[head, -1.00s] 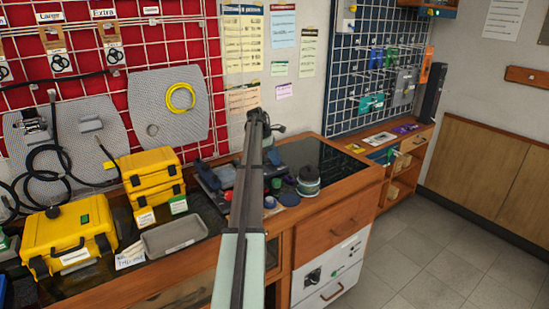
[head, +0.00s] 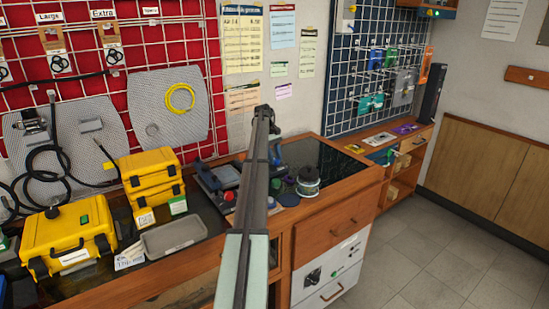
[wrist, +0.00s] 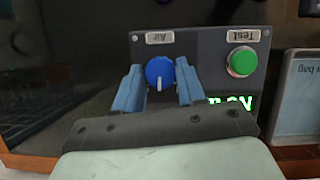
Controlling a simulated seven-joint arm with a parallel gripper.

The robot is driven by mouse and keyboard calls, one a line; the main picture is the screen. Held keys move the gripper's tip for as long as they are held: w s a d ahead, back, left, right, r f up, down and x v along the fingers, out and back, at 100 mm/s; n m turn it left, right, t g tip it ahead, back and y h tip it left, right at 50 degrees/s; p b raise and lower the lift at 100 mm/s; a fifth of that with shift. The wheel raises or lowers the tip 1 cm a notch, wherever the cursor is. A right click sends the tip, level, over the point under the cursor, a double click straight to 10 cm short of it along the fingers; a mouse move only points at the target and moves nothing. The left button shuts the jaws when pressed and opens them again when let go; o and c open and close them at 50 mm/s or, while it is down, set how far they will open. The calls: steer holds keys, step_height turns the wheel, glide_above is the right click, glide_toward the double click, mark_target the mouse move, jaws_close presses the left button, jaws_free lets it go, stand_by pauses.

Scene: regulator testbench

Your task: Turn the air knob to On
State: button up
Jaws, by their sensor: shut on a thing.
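The blue air knob (wrist: 160,73) shows in the wrist view on a dark grey panel (wrist: 205,52), below an upside-down "Air" label (wrist: 159,37). Its white pointer mark points down in the picture. My gripper (wrist: 158,85) has its two blue fingers on either side of the knob and is shut on it. A green button (wrist: 242,61) sits to the right of the knob, under an upside-down "Test" label. Green lit characters (wrist: 235,102) show below the button, partly hidden by my gripper.
In the head view, a grey tray (head: 173,237) and yellow cases (head: 68,241) stand on the bench to the left. A round jar-like item (head: 308,181) stands just right of my arm. In the wrist view, a pale blue-grey container (wrist: 298,100) lies right of the panel.

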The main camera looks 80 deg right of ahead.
steer(key=shift+m, duration=0.4)
steer(key=o, duration=1.1)
steer(key=shift+c, duration=0.2)
steer(key=shift+w+d+r, duration=0.1)
steer(key=shift+d+r, duration=0.05)
steer(key=shift+r, duration=0.3)
steer(key=shift+w+d+r, duration=0.7)
steer(key=shift+w+r, duration=0.05)
steer(key=shift+r, duration=0.25)
steer(key=w+d, duration=0.3)
steer(key=w, duration=0.1)
steer(key=w+d, duration=0.4)
steer(key=shift+f, duration=0.1)
